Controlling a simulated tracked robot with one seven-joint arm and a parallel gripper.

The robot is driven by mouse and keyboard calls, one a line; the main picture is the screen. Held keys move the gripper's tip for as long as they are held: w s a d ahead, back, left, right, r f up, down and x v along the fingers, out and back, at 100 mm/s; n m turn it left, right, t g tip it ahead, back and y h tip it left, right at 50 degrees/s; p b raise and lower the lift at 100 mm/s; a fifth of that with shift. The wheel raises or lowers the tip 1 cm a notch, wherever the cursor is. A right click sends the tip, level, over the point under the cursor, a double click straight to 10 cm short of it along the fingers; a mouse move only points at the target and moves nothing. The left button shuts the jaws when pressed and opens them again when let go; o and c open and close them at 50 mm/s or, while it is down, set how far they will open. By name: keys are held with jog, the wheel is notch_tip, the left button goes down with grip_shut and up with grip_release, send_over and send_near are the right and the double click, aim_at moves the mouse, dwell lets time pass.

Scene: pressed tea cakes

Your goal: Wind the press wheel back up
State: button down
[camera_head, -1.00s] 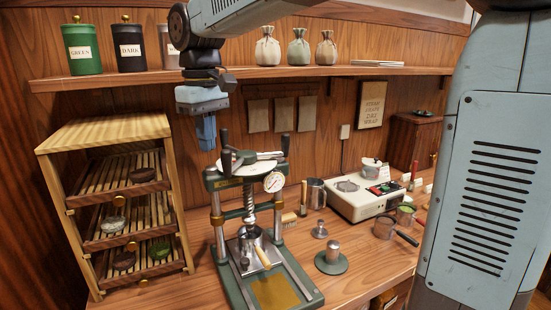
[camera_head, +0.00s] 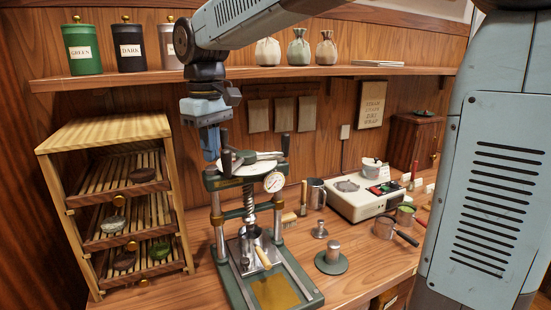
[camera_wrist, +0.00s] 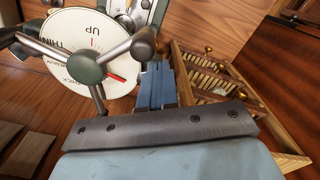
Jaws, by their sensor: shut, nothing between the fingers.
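The green press (camera_head: 270,265) stands on the bench with its screw and a cup under it. The press wheel (camera_head: 252,163) on top has a white dial and dark-knobbed spokes. In the wrist view the wheel (camera_wrist: 62,48) fills the upper left, its dial marked "UP" and "THIN" with a red mark. My gripper (camera_head: 212,155) is shut and empty, pointing down at the wheel's left side.
A wooden rack (camera_head: 118,205) with trays stands left of the press and shows at right in the wrist view (camera_wrist: 230,90). A shelf (camera_head: 260,72) with canisters and pouches runs above. A scale (camera_head: 362,196) and metal cups are to the right.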

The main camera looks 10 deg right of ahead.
aim_at(230, 156)
jog(key=shift+s+d, duration=0.3)
jog(key=shift+d, duration=0.25)
jog(key=shift+s+d, duration=0.5)
jog(key=shift+d, duration=0.2)
jog(key=shift+s+d, duration=0.5)
jog(key=shift+d, duration=0.2)
jog(key=d, duration=0.3)
jog(key=shift+s+d, duration=0.25)
jog(key=shift+s, duration=0.1)
jog(key=shift+d, duration=0.1)
jog(key=d, duration=0.3)
jog(key=shift+w+d, duration=0.15)
jog(key=shift+w, duration=0.1)
